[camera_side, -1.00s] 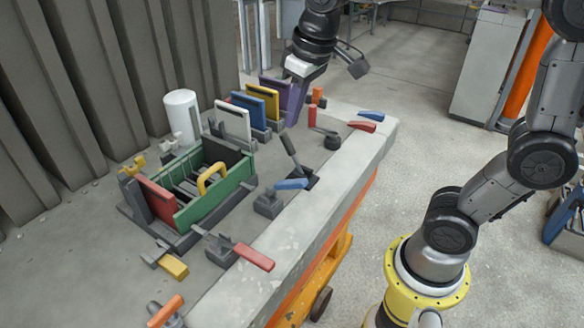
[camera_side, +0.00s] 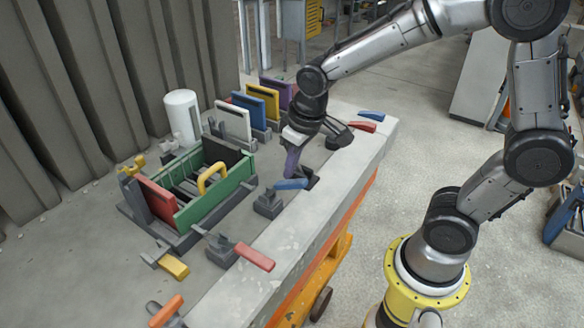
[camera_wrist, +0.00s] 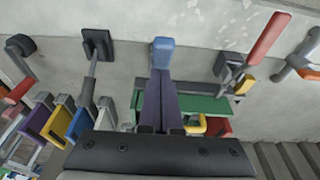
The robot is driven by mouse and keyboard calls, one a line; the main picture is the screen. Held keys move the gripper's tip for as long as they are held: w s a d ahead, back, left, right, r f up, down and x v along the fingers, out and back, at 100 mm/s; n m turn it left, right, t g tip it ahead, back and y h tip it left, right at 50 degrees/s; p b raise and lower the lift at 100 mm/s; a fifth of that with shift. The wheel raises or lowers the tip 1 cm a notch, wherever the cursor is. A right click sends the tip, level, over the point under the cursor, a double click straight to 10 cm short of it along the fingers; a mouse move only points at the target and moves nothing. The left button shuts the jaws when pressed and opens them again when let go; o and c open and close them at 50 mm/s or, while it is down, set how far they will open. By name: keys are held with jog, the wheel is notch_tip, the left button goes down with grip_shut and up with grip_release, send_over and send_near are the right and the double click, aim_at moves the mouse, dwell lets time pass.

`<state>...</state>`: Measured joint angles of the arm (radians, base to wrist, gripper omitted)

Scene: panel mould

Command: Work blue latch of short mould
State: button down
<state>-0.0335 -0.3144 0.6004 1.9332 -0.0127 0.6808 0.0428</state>
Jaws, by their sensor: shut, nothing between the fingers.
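The blue latch handle (camera_side: 291,184) lies low on its dark base (camera_side: 268,204), on the near side of the green-walled mould (camera_side: 200,212). The blue handle (camera_wrist: 162,50) shows at the top centre of the wrist view. My gripper (camera_side: 291,173) points down with its purple fingers together and empty. Its tips are right at the blue handle; whether they touch it I cannot tell. In the wrist view my gripper (camera_wrist: 161,76) has its tips just below the handle. The mould holds a red panel (camera_side: 157,203) and a yellow handle (camera_side: 209,178).
A red-handled latch (camera_side: 254,257) stands nearer, with a yellow block (camera_side: 174,266) and orange handle (camera_side: 166,311). White (camera_side: 232,122), blue (camera_side: 250,110), yellow (camera_side: 264,100) and purple panels (camera_side: 280,95) stand behind. A black lever (camera_wrist: 92,65) is close left in the wrist view.

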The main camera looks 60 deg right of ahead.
aim_at(304, 180)
jog(key=shift+s+f, duration=0.15)
jog(key=shift+f, duration=0.05)
jog(key=shift+s, duration=0.1)
jog(key=shift+s+f+t, duration=1.05)
jog(key=shift+s+t, duration=0.25)
jog(key=shift+s+f, duration=0.65)
jog(key=shift+f, duration=0.3)
jog(key=shift+s+f, duration=0.65)
jog(key=shift+f, duration=0.25)
jog(key=shift+s+f, duration=0.1)
jog(key=shift+f, duration=0.05)
jog(key=v, duration=1.3)
jog(key=shift+s, duration=0.4)
